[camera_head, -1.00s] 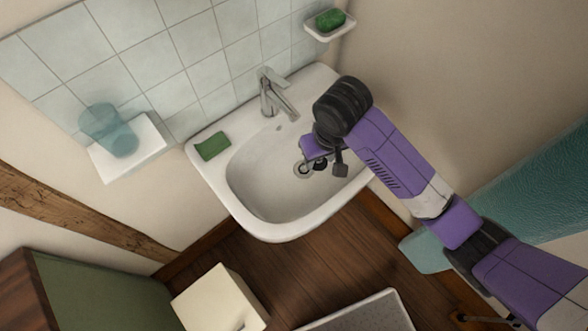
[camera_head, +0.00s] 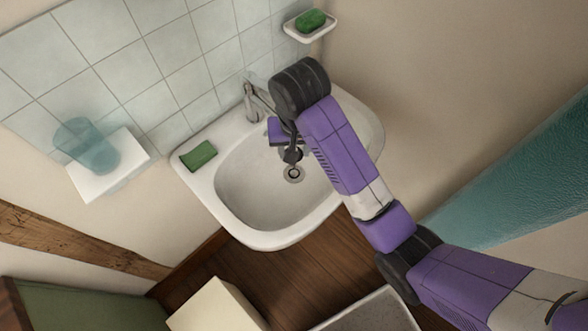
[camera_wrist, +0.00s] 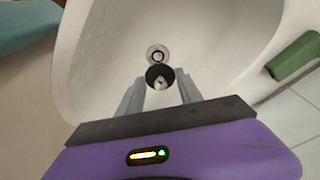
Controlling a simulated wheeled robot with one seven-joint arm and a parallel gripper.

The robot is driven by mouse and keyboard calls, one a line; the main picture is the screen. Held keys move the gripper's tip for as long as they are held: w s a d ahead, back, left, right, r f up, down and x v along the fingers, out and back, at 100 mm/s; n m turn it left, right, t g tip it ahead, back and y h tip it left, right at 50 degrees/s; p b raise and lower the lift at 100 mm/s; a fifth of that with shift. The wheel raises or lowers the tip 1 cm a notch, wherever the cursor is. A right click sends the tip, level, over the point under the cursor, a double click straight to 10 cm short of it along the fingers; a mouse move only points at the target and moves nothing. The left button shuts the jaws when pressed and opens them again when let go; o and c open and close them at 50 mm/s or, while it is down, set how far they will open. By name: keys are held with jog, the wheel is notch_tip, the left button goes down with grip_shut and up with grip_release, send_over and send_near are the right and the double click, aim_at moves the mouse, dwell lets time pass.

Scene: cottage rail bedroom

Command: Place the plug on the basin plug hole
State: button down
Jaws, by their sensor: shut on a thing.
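The white basin (camera_head: 262,241) hangs on the tiled wall. Its plug hole (camera_head: 293,174) has a metal ring and shows bare in the bowl; the wrist view shows it too (camera_wrist: 158,52). My gripper (camera_head: 291,156) points down into the bowl, just behind the hole in the head view. In the wrist view my gripper (camera_wrist: 160,84) is shut on the dark round plug (camera_wrist: 155,72). The plug appears just below the hole's ring there, close to it but not covering it. In the head view the plug is hard to tell from my dark fingers.
The tap (camera_head: 251,101) stands behind the bowl, close to my wrist. A green sponge-like block (camera_head: 198,154) lies on the left rim. A soap dish (camera_head: 296,34) and a shelf with a cup (camera_head: 126,175) are on the wall. The front of the bowl is clear.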

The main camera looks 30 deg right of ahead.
jog(key=shift+d+f+m, duration=0.6)
jog(key=shift+d, duration=0.7)
send_over(294, 173)
jog(key=s+d, duration=0.1)
jog(key=s, duration=0.3)
notch_tip(294, 173, down, 13)
jog(key=shift+s+f, duration=0.1)
jog(key=shift+f, duration=0.1)
jog(key=shift+g, duration=0.3)
jog(key=w, duration=0.2)
jog(key=w+a+f, duration=0.1)
jog(key=shift+w, duration=0.4)
jog(key=shift+a+f, duration=0.1)
jog(key=shift+f, duration=0.1)
jog(key=shift+f, duration=0.1)
jog(key=c, duration=0.8)
grip_release()
jog(key=r, duration=0.4)
jog(key=s+r, duration=0.1)
jog(key=r, duration=0.7)
jog(key=shift+s+a+r, duration=0.1)
jog(key=shift+s+a, duration=0.2)
jog(key=shift+a, duration=0.1)
